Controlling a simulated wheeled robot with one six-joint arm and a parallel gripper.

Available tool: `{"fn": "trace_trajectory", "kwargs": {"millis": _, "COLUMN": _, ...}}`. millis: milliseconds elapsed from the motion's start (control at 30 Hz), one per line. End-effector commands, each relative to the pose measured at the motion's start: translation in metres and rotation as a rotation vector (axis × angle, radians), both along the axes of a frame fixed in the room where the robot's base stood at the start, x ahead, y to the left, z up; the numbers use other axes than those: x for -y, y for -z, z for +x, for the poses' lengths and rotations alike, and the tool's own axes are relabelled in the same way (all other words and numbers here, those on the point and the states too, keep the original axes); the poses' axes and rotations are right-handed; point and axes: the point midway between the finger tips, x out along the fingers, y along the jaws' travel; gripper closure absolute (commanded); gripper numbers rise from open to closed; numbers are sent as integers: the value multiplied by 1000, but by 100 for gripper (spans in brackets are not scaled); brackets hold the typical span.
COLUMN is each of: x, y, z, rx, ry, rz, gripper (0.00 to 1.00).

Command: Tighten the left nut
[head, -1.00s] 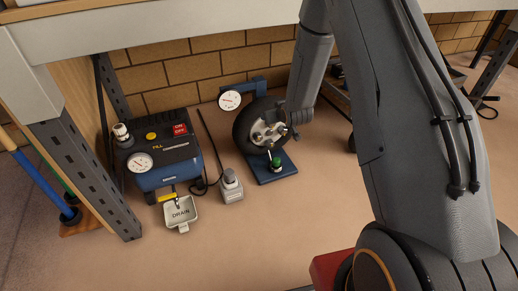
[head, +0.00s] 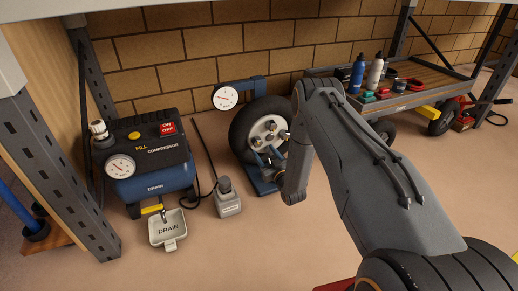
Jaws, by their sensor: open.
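A black wheel (head: 243,133) with a pale metal hub (head: 263,129) stands upright on a blue stand (head: 264,188) by the brick wall. Small nuts show on the hub face. The left nut (head: 256,141) is on the hub's lower left side. My gripper (head: 267,156) is in front of the lower part of the wheel, just below the hub. It is open, and I see nothing held in it. Whether a finger touches a nut cannot be told. My wrist hides the right side of the stand.
A round gauge (head: 226,97) stands behind the wheel. A blue compressor (head: 152,185), a drain tray (head: 168,228) and a grey canister (head: 227,198) are at left. A cart (head: 412,100) with bottles stands at back right. A shelf post (head: 80,185) borders the left.

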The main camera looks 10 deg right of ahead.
Motion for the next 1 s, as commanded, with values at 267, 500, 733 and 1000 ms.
{"fn": "trace_trajectory", "kwargs": {"millis": 267, "x": -9, "y": 1, "z": 43, "rx": 2, "ry": 0, "rz": -1, "gripper": 46}}
{"fn": "trace_trajectory", "kwargs": {"millis": 500, "x": -12, "y": 1, "z": 60, "rx": -1, "ry": 0, "rz": 0, "gripper": 46}}
{"fn": "trace_trajectory", "kwargs": {"millis": 733, "x": -13, "y": 0, "z": 61, "rx": -2, "ry": 0, "rz": 0, "gripper": 46}}
{"fn": "trace_trajectory", "kwargs": {"millis": 1000, "x": -13, "y": 0, "z": 61, "rx": -2, "ry": 0, "rz": 0, "gripper": 85}}
